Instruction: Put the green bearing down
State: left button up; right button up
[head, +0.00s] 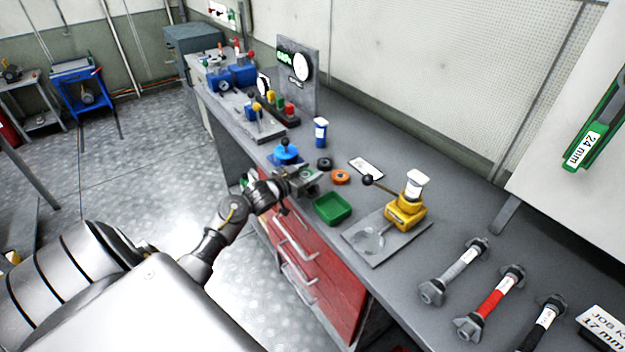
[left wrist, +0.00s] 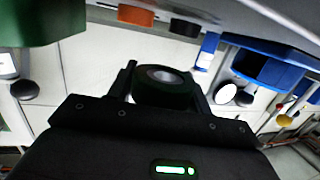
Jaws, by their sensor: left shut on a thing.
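My left gripper (head: 302,178) is over the front part of the grey workbench, just left of the green tray. In the left wrist view, the gripper (left wrist: 165,82) is shut on the green bearing (left wrist: 163,88), a dark green ring with a pale centre, held between the two fingers. In the head view the bearing (head: 306,173) is small and partly hidden by the gripper. I cannot tell its exact height above the bench. My right gripper is not in view.
An orange ring (head: 340,177) and a black ring (head: 324,163) lie just beyond the gripper. The green tray (head: 333,207) looks empty. A blue fixture (head: 287,152) stands behind; a yellow press (head: 407,212) on a grey plate (head: 385,240) stands to the right.

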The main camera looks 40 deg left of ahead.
aim_at(313, 186)
pick_arm(q)
jog(key=shift+w+d+f, duration=0.1)
jog(key=shift+w+f, duration=0.5)
jog(key=shift+f, duration=0.15)
jog(key=shift+w+f+p, duration=0.25)
jog(key=shift+f+p, duration=0.3)
jog(key=shift+f, duration=0.5)
jog(key=shift+f+p, duration=0.25)
jog(key=shift+p, duration=0.15)
jog(key=shift+f, duration=0.35)
jog(key=shift+f, duration=0.25)
jog(key=o, duration=1)
jog(key=shift+r, duration=0.1)
